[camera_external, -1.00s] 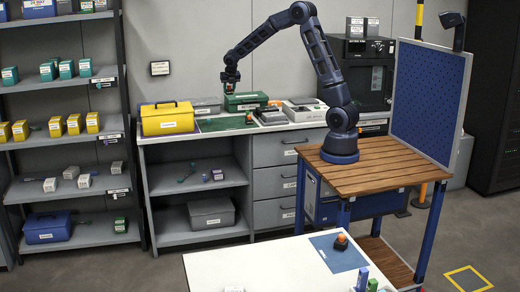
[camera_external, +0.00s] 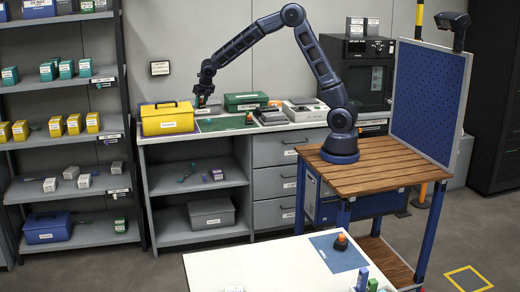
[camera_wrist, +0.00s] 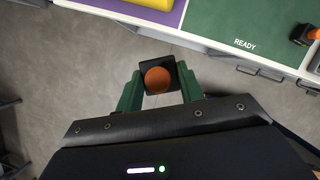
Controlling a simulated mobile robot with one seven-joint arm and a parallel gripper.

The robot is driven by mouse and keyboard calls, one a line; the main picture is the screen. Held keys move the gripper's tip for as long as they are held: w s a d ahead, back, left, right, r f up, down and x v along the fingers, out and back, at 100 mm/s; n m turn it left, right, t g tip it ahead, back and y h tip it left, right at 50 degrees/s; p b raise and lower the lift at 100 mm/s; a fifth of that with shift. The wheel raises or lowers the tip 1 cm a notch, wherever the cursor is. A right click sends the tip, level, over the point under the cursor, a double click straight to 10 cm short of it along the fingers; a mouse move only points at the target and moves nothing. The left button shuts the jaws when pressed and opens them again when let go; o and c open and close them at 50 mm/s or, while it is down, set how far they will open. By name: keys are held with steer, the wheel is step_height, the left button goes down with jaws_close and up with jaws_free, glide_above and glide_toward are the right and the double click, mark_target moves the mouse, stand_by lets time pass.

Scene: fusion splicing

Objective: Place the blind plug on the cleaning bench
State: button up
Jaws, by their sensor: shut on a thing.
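My gripper (camera_external: 201,101) is at the left part of the long bench, beside the yellow toolbox in the external view. In the wrist view my gripper (camera_wrist: 160,86) has its two green fingers shut on the blind plug (camera_wrist: 158,79), a black square piece with a round orange top. The plug appears against the grey floor, just off the bench's front edge in that view. The bench (camera_external: 288,133), with a white top, carries a green mat (camera_external: 222,124) that also shows marked READY in the wrist view (camera_wrist: 232,22). The frames do not confirm which surface is the cleaning bench.
A yellow toolbox (camera_external: 167,119) stands at the bench's left end and a green box (camera_external: 245,101) at its back. An orange-topped black piece also shows at the wrist view's right edge (camera_wrist: 303,35). A purple mat (camera_wrist: 158,12) lies left of the green one. Part of the green mat is bare.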

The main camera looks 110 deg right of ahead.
steer(key=w+a+f+n+t, duration=0.15)
steer(key=w+a, duration=0.25)
steer(key=a, duration=0.4)
steer(key=w+a+n+y, duration=0.15)
steer(key=w+a, duration=0.25)
steer(key=a, duration=0.4)
steer(key=w+a+f+n, duration=0.1)
steer(key=w+a+n, duration=0.1)
steer(key=w+a, duration=0.35)
steer(key=w+a+f+n+y, duration=0.15)
steer(key=a+n, duration=0.45)
steer(key=a, duration=2.5)
steer(key=n+y, duration=0.4)
steer(key=n, duration=0.6)
glide_above(269, 261)
steer(key=s, duration=0.1)
steer(key=shift+g, duration=0.25)
steer(key=f, duration=1.3)
steer(key=d+f, duration=0.1)
steer(key=f, duration=0.6)
steer(key=shift+f, duration=0.25)
steer(key=shift+s+f, duration=0.1)
